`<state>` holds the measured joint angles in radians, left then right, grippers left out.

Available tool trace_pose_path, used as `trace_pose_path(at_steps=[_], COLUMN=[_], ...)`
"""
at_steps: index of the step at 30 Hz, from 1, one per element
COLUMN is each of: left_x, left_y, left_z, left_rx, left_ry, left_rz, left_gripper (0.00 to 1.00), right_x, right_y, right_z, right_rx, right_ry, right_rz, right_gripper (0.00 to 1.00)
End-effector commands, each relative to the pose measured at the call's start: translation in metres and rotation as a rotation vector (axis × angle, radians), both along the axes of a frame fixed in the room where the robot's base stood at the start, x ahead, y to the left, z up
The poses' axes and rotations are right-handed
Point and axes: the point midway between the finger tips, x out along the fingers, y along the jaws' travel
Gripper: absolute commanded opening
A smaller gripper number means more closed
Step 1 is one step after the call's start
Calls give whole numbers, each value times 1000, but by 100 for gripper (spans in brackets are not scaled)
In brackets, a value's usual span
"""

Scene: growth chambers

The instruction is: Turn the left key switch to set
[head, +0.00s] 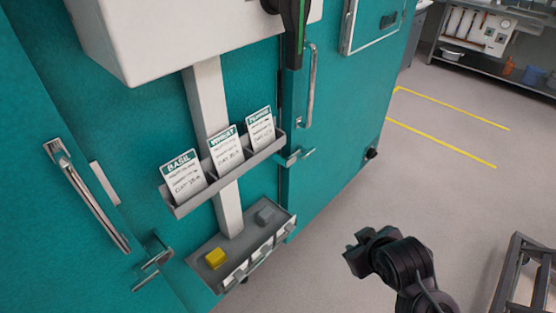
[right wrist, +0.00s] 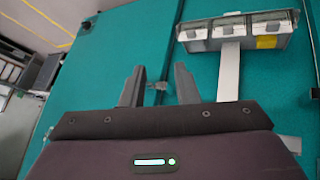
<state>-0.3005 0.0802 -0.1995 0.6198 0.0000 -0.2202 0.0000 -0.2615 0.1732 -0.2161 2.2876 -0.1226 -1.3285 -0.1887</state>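No key switch can be made out in either view. A white box (head: 150,35) on a post stands at the top of the head view, cut off by the frame edge, so its upper face is hidden. My right gripper (head: 352,255) is at the lower right of the head view, over open floor and apart from the teal chambers. In the right wrist view the right gripper (right wrist: 158,85) has its two fingers spread with nothing between them. My left gripper does not show clearly in either view.
A card rack (head: 225,178) holds basil and other labelled cards. Below, a grey tray (head: 232,243) holds a yellow block (head: 215,258) and a grey block (head: 265,215). Door handles (head: 90,195) stick out. A dark green-striped part (head: 293,30) hangs at top. A cart (head: 525,275) stands right.

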Motion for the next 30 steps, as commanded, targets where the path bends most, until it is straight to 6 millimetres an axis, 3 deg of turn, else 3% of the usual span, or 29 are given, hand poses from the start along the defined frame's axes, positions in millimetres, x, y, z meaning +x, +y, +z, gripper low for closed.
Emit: trace_pose_path(at_steps=[1,6,11,15,21,30], left_x=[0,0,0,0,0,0], left_y=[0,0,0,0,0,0], left_z=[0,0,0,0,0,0], left_rx=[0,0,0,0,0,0], left_ry=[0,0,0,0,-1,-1], left_rz=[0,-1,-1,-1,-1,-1], left_gripper=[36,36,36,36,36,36], right_x=[20,59,73,68,42,-2], right_y=[13,58,105,144,190,224], right_z=[48,165,263,335,415,490], right_rx=[-49,-271,-552,-844,-1333,-2185], right_ry=[-130,-501,-844,-1114,-1431,-1666], right_rz=[98,409,673,872,1097,1320], right_gripper=[28,28,28,28,28,28])
